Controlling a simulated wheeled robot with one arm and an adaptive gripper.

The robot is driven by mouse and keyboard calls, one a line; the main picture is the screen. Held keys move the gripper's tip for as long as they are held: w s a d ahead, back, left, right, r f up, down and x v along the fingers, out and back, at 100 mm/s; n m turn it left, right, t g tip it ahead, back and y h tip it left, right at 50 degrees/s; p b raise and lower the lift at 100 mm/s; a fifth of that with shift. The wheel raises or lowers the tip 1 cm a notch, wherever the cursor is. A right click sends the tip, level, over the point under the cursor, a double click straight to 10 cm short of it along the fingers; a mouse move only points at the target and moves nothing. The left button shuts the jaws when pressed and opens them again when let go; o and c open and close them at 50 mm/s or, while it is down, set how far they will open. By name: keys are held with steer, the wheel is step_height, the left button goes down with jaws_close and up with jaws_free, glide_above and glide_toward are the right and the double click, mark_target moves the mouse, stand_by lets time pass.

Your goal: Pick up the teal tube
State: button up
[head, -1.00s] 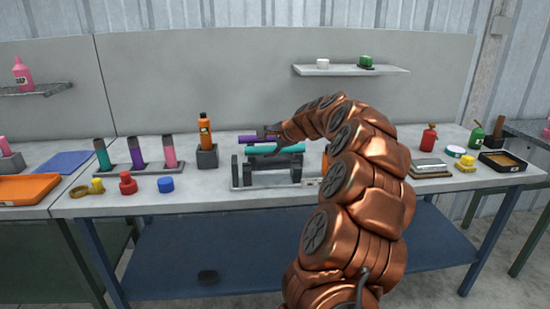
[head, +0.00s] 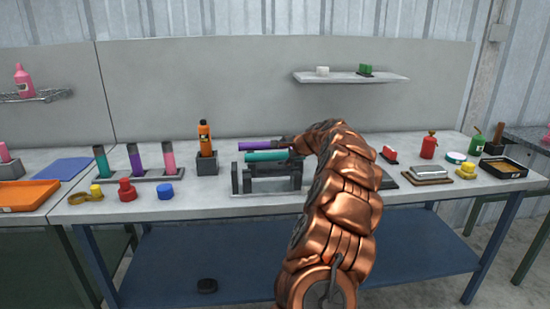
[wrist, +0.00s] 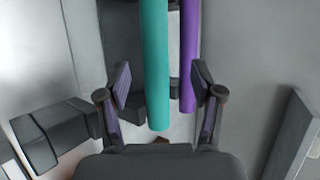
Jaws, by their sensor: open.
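A teal tube (head: 267,156) lies level across a dark cradle (head: 270,181) on the workbench. In the wrist view the teal tube (wrist: 155,60) runs lengthwise between the two fingers of my gripper (wrist: 162,84), with gaps on both sides. My gripper is open and holds nothing. A purple tube (head: 262,146) lies behind the teal one; in the wrist view it (wrist: 188,60) is beside it, close to the right finger. In the head view my gripper (head: 287,143) is small and partly hidden by my copper arm, at the right end of the tubes.
A stand (head: 151,179) holds upright teal, purple and pink tubes with dark ends at left. An orange bottle (head: 205,138) stands in a block close to the cradle's left. Caps lie at front left. A red extinguisher-like bottle (head: 428,147) and a black tray (head: 503,167) are at right.

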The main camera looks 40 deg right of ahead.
mark_target(277, 156)
steer(key=shift+s+f+x, duration=0.1)
steer(key=shift+f+x, duration=0.1)
steer(key=shift+x, duration=0.9)
steer(key=shift+s+f+x, duration=0.15)
steer(key=shift+x, duration=1)
steer(key=shift+w+d+f, duration=0.15)
steer(key=shift+w, duration=0.35)
jaws_close()
